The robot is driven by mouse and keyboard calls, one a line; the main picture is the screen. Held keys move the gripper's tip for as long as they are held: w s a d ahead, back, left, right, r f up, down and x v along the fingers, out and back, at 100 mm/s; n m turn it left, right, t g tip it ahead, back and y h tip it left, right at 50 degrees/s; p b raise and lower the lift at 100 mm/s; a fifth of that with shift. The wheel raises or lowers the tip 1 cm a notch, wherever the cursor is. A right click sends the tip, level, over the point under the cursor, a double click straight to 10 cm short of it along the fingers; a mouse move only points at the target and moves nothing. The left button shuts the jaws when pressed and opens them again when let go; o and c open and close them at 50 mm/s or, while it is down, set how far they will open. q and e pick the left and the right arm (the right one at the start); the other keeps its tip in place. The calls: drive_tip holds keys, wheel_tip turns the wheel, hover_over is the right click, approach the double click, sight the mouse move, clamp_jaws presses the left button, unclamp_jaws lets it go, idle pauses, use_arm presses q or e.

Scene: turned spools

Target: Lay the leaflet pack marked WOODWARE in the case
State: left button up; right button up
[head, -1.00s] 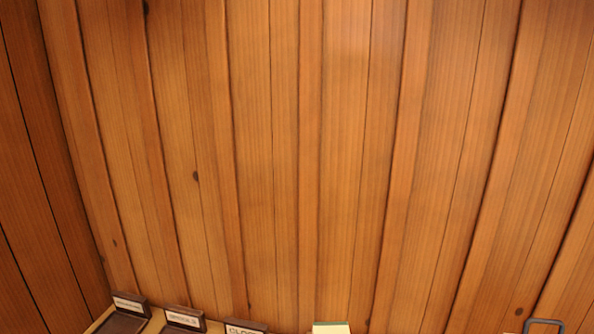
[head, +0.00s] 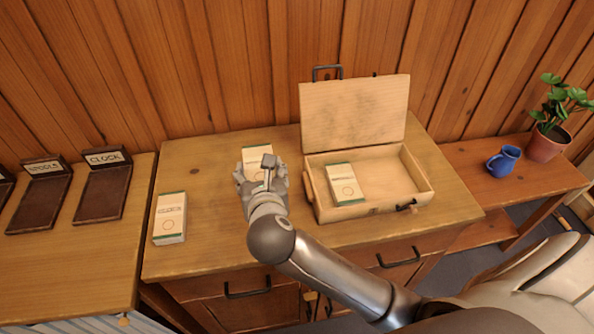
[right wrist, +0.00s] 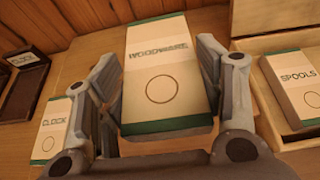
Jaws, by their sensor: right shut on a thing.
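The pack marked WOODWARE (right wrist: 160,58), white with green ends, is between the fingers of my right gripper (right wrist: 160,95) in the right wrist view. In the head view my right gripper (head: 262,176) is shut on this pack (head: 257,150), over the cabinet top left of the case. I cannot tell whether the pack touches the wood. The pale wooden case (head: 418,178) stands open, its lid (head: 353,112) upright at the back. A pack marked SPOOLS (right wrist: 298,82) lies in the case's left part; it also shows in the head view (head: 345,184). My left gripper is not in view.
A pack marked CLOCK (right wrist: 48,135) lies at the cabinet's left, also in the head view (head: 170,217). Dark labelled stands (head: 103,190) are on the left table. A blue mug (head: 503,159) and a potted plant (head: 548,140) are at right. The case's right part is empty.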

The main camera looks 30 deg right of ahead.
drive_tip(key=w+d+f, duration=0.1)
drive_tip(key=w, duration=0.1)
drive_tip(key=w+d+f, duration=0.1)
drive_tip(key=w, duration=0.1)
drive_tip(key=w+d+f, duration=0.1)
drive_tip(key=d, duration=0.1)
drive_tip(key=shift+w+d, duration=0.1)
drive_tip(key=shift+w, duration=0.3)
drive_tip(key=f, duration=0.1)
drive_tip(key=w+d+f, duration=0.1)
drive_tip(key=f, duration=0.1)
drive_tip(key=w+d+f, duration=0.1)
drive_tip(key=shift+w+f, duration=0.15)
drive_tip(key=shift+w+d+f, duration=0.15)
drive_tip(key=shift+w+f, duration=0.05)
drive_tip(key=shift+f, duration=0.1)
drive_tip(key=shift+w+d+f, duration=0.1)
drive_tip(key=shift+w+f, duration=0.05)
drive_tip(key=shift+f, duration=0.05)
wheel_tip(320, 180, down, 3)
drive_tip(key=shift+w+d+f+b, duration=0.1)
drive_tip(key=shift+d+b, duration=0.05)
drive_tip(key=shift+b, duration=0.2)
drive_tip(key=shift+f, duration=0.15)
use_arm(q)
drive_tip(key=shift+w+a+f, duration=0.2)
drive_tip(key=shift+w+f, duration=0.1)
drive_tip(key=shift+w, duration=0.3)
use_arm(e)
drive_tip(key=shift+f, duration=0.15)
